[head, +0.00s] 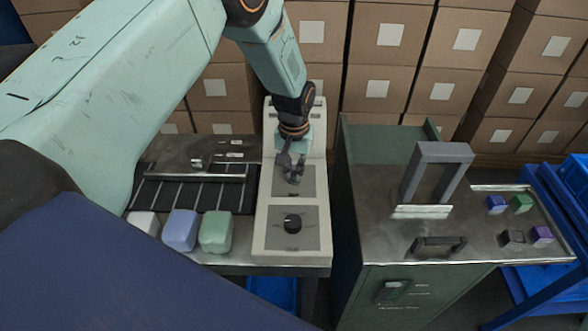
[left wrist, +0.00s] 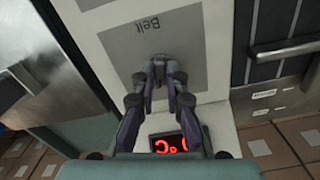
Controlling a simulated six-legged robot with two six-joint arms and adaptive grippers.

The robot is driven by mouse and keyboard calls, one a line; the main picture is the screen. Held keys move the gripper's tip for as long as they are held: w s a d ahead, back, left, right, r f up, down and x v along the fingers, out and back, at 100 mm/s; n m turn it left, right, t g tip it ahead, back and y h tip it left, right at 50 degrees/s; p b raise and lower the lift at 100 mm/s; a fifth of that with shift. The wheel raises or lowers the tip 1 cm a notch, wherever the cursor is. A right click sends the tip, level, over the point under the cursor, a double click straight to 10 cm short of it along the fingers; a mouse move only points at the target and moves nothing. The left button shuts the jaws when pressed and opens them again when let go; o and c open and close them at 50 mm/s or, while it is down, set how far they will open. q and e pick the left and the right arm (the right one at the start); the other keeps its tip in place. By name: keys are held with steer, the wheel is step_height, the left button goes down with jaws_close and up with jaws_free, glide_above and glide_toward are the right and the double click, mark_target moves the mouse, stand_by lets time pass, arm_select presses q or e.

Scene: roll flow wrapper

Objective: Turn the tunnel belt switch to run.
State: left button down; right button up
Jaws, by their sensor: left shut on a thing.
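A light control box (head: 260,238) stands in the middle of the head view with two grey switch plates. My left gripper (head: 294,178) comes down onto the farther plate (head: 309,186). In the left wrist view this plate (left wrist: 185,38) carries the word "Belt". My left gripper (left wrist: 160,68) is shut there on the belt switch, which its fingers hide almost wholly, so its setting cannot be read. My right gripper is in neither view.
A slatted conveyor (head: 185,194) lies left of the box, with white, blue and green blocks (head: 215,232) at its near edge. A green cabinet (head: 385,295) with a grey arch (head: 437,155) stands to the right. A red display (left wrist: 170,144) glows beside my fingers. Cartons stand behind.

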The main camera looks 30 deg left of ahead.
mark_target(294, 174)
arm_select(q)
steer(key=shift+m, duration=2.3)
steer(key=c, duration=1.3)
jaws_free()
steer(key=shift+w, duration=0.15)
steer(key=shift+c, duration=0.2)
steer(key=shift+r, duration=0.1)
step_height(294, 174, up, 12)
